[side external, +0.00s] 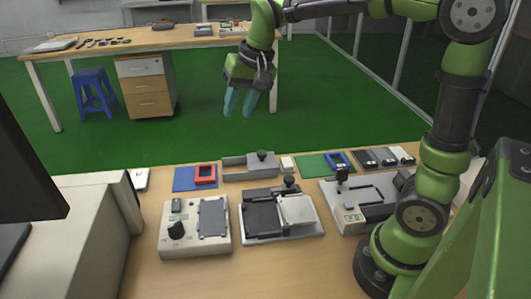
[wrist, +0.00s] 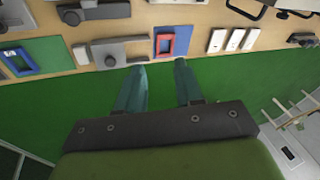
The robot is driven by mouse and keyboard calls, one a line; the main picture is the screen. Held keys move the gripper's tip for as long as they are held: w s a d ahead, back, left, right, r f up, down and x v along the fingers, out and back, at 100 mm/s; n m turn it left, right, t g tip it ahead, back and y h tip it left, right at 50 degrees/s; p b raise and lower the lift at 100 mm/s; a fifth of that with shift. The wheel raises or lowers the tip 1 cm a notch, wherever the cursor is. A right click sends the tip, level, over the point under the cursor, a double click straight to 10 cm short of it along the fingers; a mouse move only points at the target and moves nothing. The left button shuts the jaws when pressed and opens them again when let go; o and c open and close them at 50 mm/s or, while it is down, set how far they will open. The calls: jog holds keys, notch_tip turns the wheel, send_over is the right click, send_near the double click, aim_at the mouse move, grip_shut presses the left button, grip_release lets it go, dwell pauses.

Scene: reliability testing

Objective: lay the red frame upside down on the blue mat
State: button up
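The red frame (side external: 205,181) lies on the right part of the blue mat (side external: 183,181), at the back edge of the workbench. I cannot tell which face of it is up. In the wrist view the red frame (wrist: 158,44) also shows on the blue mat (wrist: 186,34), just beyond my fingertips. My gripper (side external: 239,112) is raised well above and behind the bench's back edge, fingers pointing down, apart from the frame. In the wrist view its two fingers (wrist: 160,64) are spread with nothing between them.
A grey clamp fixture (side external: 238,170) stands right of the blue mat. A blue frame (side external: 345,168) lies on a green mat (side external: 311,167) farther right. A control box (side external: 188,246) and more fixtures fill the front. A monitor (side external: 30,170) stands at left.

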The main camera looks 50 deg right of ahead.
jog(key=s+a+f+n+t, duration=0.1)
jog(key=s+n+t, duration=0.1)
jog(key=s, duration=1.4)
jog(key=shift+s+a+f+t+y, duration=0.25)
jog(key=shift+a+f+t+y, duration=0.15)
jog(key=shift+t, duration=0.4)
